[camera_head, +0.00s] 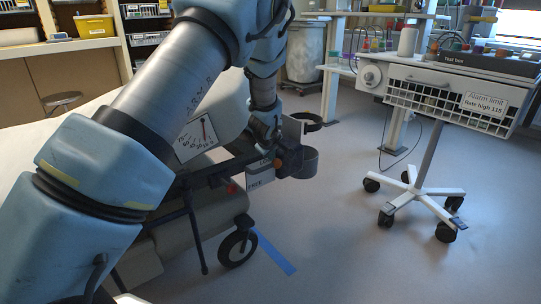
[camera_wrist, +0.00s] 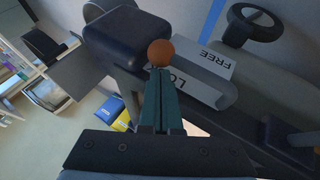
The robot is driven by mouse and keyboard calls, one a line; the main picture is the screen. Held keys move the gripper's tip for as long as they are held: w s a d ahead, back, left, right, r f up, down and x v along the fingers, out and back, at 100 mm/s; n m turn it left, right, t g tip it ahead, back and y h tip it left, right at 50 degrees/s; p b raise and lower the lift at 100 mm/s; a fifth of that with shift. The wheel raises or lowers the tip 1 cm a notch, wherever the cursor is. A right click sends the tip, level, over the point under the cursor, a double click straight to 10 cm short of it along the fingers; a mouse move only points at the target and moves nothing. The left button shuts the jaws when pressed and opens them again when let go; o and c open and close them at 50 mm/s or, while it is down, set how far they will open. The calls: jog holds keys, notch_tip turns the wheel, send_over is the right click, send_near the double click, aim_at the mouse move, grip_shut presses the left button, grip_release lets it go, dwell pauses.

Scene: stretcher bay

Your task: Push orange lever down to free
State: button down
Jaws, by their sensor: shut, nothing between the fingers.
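The lever's orange ball knob (camera_wrist: 160,53) shows in the wrist view just past the fingertips. In the head view, a small orange spot (camera_head: 277,162) beside my gripper appears to be the same knob. My gripper (camera_wrist: 162,78) is shut and empty, its teal fingers together and pointing at the knob. I cannot tell whether they touch it. A plate reading "LO", the rest covered (camera_wrist: 182,85), lies right beside the knob. The "FREE" plate (camera_wrist: 216,56) is farther right. In the head view, my gripper (camera_head: 274,148) is at the stretcher's end; its fingertips are hard to make out.
The stretcher (camera_head: 195,225) has a caster (camera_head: 238,248) below, beside blue floor tape (camera_head: 275,254). A round grey holder (camera_head: 301,163) is close to the right of my gripper. A white wheeled cart (camera_head: 440,95) stands at right, with open floor between.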

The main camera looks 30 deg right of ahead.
aim_at(276, 164)
jog(key=shift+d+f+y, duration=0.15)
jog(key=shift+f+y, duration=0.1)
jog(key=shift+y, duration=0.15)
jog(key=shift+f+p, duration=0.1)
jog(key=shift+p, duration=0.25)
jog(key=shift+d+f+m+g+y+p, duration=0.3)
jog(key=shift+f+y+p, duration=0.1)
jog(key=shift+y, duration=0.2)
jog(key=f+y, duration=0.2)
jog(key=f, duration=0.1)
jog(key=shift+d+m+g+y, duration=0.2)
jog(key=shift+m+g+y, duration=0.1)
jog(key=shift+m+y, duration=0.1)
jog(key=shift+f+y, duration=0.3)
jog(key=shift+y, duration=0.1)
jog(key=f, duration=0.1)
jog(key=f+b, duration=0.1)
jog(key=shift+a+f, duration=0.4)
jog(key=shift+a+f, duration=0.15)
jog(key=shift+f, duration=0.05)
